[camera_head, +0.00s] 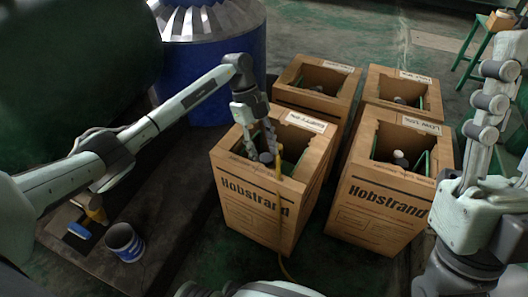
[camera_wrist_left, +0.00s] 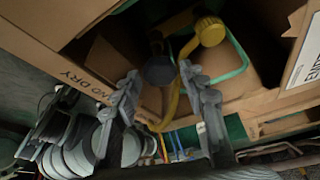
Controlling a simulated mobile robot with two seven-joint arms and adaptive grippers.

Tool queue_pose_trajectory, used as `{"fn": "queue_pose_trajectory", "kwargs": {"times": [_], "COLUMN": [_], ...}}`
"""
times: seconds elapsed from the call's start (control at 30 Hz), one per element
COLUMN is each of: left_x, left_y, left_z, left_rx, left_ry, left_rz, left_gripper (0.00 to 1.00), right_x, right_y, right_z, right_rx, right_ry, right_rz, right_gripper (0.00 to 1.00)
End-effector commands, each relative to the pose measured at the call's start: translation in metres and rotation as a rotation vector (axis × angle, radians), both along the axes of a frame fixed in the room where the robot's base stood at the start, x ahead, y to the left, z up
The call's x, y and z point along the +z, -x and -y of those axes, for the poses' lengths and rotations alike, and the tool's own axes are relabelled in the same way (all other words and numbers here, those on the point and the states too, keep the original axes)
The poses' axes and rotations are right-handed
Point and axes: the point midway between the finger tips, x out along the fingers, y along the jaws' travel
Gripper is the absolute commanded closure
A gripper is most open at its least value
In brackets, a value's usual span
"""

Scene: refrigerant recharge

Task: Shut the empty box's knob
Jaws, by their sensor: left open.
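The front-left cardboard box (camera_head: 240,205) is open at the top and has a white label (camera_head: 306,122) on its far rim. Inside it is a dark grey knob (camera_head: 267,158), which shows larger in the left wrist view (camera_wrist_left: 160,70). A yellow hose (camera_head: 279,205) hangs over the box's front wall, and its yellow fitting (camera_wrist_left: 210,31) is beside the knob in the left wrist view. My left gripper (camera_head: 263,151) reaches down into the box opening, fingers apart on either side of the knob. Contact cannot be told.
More open boxes stand close by: front right (camera_head: 380,205), back left (camera_head: 315,85) and back right (camera_head: 405,90). A blue drum (camera_head: 215,70) stands behind. A blue can (camera_head: 125,242) and a yellow-handled tool (camera_head: 95,208) are on the low dark platform at left.

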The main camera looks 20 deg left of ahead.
Motion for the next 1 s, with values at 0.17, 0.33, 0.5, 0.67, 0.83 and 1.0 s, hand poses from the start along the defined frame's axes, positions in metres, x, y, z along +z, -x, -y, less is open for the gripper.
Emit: {"fn": "queue_pose_trajectory", "kwargs": {"times": [0.17,0.33,0.5,0.67,0.83,1.0], "left_x": [-0.0023,-0.002,-0.002,-0.0019,-0.0015,-0.0012], "left_y": [0.0006,0.0005,0.0005,0.0005,-0.0001,-0.001], "left_z": [0.0009,0.0009,0.0009,0.0009,0.0009,0.001], "left_rx": [0.0,-0.001,-0.001,-0.002,-0.026,-0.095], "left_ry": [0.0,0.001,0.001,0.001,0.0,-0.001], "left_rz": [0.0,0.0,0.0,0.0,0.001,0.001], "left_gripper": [0.58,0.65,0.86,0.95,0.95,0.95], "right_x": [0.0004,0.0002,0.0,-0.0001,-0.0001,-0.0001], "right_y": [0.0009,0.0008,0.0007,0.0005,0.0004,0.0], "right_z": [0.0005,0.0005,0.0003,0.0003,0.0003,0.0001], "right_rx": [-0.001,-0.001,0.0,0.0,0.0,0.0], "right_ry": [-0.002,-0.002,-0.002,-0.002,-0.001,-0.001], "right_rz": [0.007,0.006,0.006,0.005,0.004,0.002], "right_gripper": [0.6,0.6,0.6,0.6,0.6,0.6]}}
